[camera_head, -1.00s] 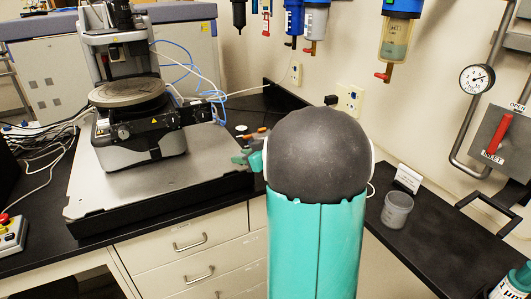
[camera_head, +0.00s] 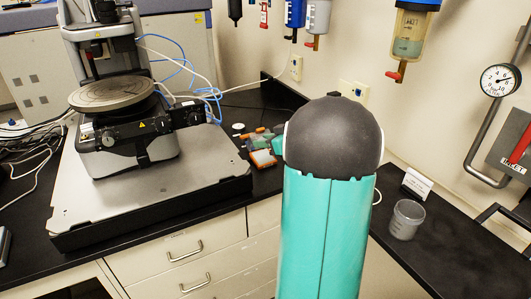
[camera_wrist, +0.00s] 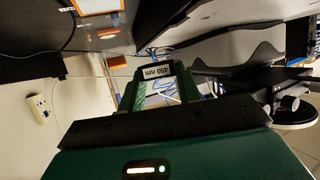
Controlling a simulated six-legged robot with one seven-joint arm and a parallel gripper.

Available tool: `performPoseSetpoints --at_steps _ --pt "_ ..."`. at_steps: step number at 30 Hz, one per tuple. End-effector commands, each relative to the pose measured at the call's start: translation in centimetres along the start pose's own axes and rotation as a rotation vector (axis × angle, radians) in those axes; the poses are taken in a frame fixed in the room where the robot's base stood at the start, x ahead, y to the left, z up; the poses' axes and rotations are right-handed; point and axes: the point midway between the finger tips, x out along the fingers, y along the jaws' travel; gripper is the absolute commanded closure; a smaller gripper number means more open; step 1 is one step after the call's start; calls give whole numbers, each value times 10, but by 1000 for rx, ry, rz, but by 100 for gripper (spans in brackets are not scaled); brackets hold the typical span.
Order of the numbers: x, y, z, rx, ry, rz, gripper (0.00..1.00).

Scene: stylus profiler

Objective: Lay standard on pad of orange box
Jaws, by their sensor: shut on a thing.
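The standard (camera_wrist: 157,71), a small dark piece with a white "450 nm" label, is held between the two green fingers of my gripper (camera_wrist: 160,84) in the wrist view. My gripper is shut on it. The orange box (camera_wrist: 118,5) is cut off at the top edge of the wrist view, showing an orange rim around a pale inside. In the head view the orange box (camera_head: 263,158) sits on the black bench, right of the profiler. My arm hides part of that area. The standard is apart from the box.
The stylus profiler (camera_head: 125,140) with its round stage stands on a grey plate at left. Another orange piece (camera_head: 252,131) and a white disc (camera_head: 238,126) lie behind the box. A clear cup (camera_head: 406,219) and a white card (camera_head: 417,184) stand on the right bench.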

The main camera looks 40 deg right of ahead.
Motion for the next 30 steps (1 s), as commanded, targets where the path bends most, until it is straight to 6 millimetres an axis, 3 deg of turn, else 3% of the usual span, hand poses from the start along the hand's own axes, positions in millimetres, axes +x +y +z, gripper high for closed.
performPoseSetpoints --at_steps 6,15,21,27,30 --pt "35 37 10 2 -1 -2 100" --pt "76 71 43 2 0 0 100" --pt "88 79 51 1 0 -1 100" --pt "98 80 77 4 -1 0 100" --pt "100 80 80 1 0 0 100"
